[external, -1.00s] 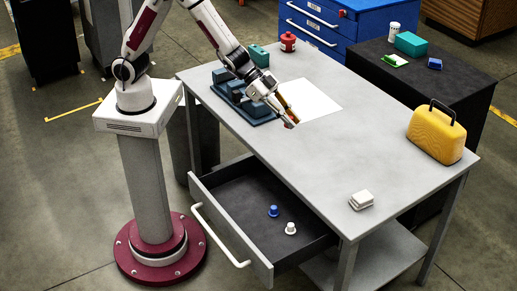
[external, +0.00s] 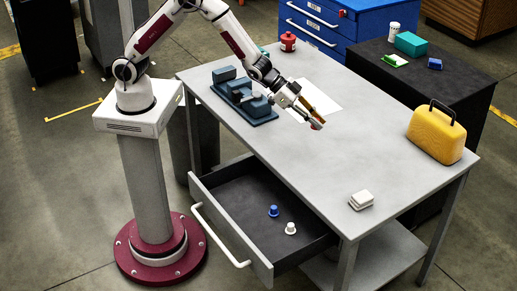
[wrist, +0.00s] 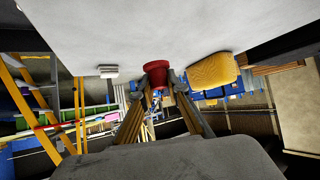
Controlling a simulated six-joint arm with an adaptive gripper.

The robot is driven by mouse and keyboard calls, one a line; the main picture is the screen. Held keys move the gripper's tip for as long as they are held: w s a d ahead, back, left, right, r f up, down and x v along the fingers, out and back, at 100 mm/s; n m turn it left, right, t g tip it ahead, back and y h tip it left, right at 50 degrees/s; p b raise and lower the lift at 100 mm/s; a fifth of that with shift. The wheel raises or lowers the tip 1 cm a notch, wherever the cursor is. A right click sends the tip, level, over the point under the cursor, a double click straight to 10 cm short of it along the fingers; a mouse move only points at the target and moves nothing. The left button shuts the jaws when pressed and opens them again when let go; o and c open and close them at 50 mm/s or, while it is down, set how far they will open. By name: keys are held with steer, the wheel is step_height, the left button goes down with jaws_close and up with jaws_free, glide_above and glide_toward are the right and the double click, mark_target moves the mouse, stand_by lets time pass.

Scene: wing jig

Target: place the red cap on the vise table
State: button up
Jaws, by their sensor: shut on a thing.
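My gripper (external: 314,121) is shut on the red cap (external: 319,126) and holds it out over the grey vise table (external: 375,140). In the wrist view the red cap (wrist: 157,72) sits between the fingertips (wrist: 157,83), with the pale tabletop (wrist: 150,30) filling the top of the picture. The cap looks clear of the tabletop, but the exact gap is hard to tell. The dark blue vise (external: 243,97) stands on the table's left part, behind my wrist.
A white sheet (external: 325,98) lies beyond my gripper. A yellow case (external: 436,134) stands at the table's right end; white blocks (external: 361,200) lie near the front edge. An open drawer (external: 240,205) holds a blue cap (external: 273,210) and a white cap (external: 290,228). The table's middle is clear.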

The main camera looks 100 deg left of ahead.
steer(key=shift+f, duration=0.25)
steer(key=shift+f, duration=0.1)
stand_by(0.3)
glide_toward(326, 155)
steer(key=shift+w+d+r, duration=0.1)
steer(key=shift+w+r, duration=0.2)
steer(key=shift+w, duration=0.6)
steer(key=shift+w+d+r, duration=0.1)
steer(key=shift+w+r, duration=0.15)
steer(key=shift+w, duration=0.6)
steer(key=shift+f, duration=1.85)
steer(key=shift+f, duration=0.1)
steer(key=o, duration=0.9)
steer(key=shift+c, duration=0.2)
